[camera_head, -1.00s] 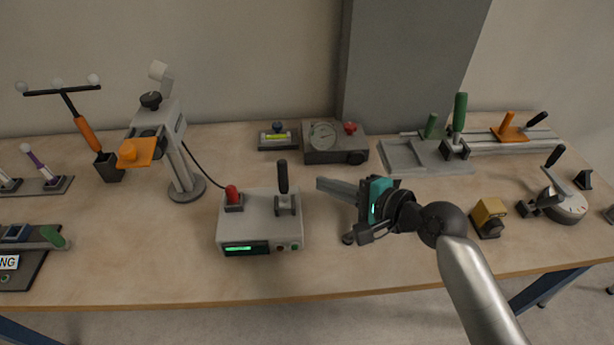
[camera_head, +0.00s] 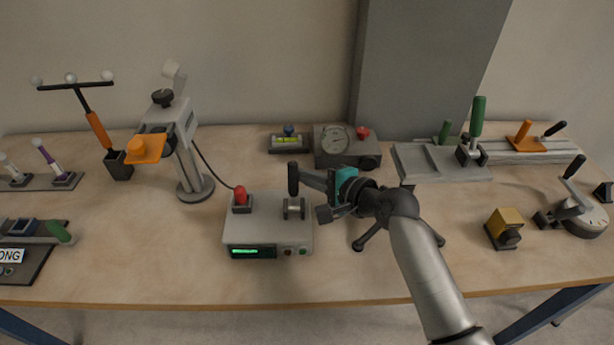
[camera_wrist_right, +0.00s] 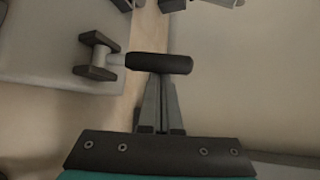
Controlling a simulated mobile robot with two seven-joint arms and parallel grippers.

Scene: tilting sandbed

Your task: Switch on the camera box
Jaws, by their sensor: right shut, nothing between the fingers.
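The camera box (camera_head: 268,222) is a light grey box with a green-lit display (camera_head: 254,252) on its front. A cable runs from near its red knob (camera_head: 240,194) to the camera stand (camera_head: 187,150). A black-handled lever (camera_head: 293,181) stands upright at the box's right side. My right gripper (camera_head: 305,177) is shut and empty, its tips close beside the lever's handle from the right. In the right wrist view the shut fingers (camera_wrist_right: 160,82) end at the black handle (camera_wrist_right: 160,63); whether they touch it I cannot tell. My left gripper is out of view.
A grey box with a round dial (camera_head: 340,162) stands behind my right gripper. A yellow block (camera_head: 504,224) lies to the right. Lever fixtures stand at the back right. The table front (camera_head: 330,285) is clear.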

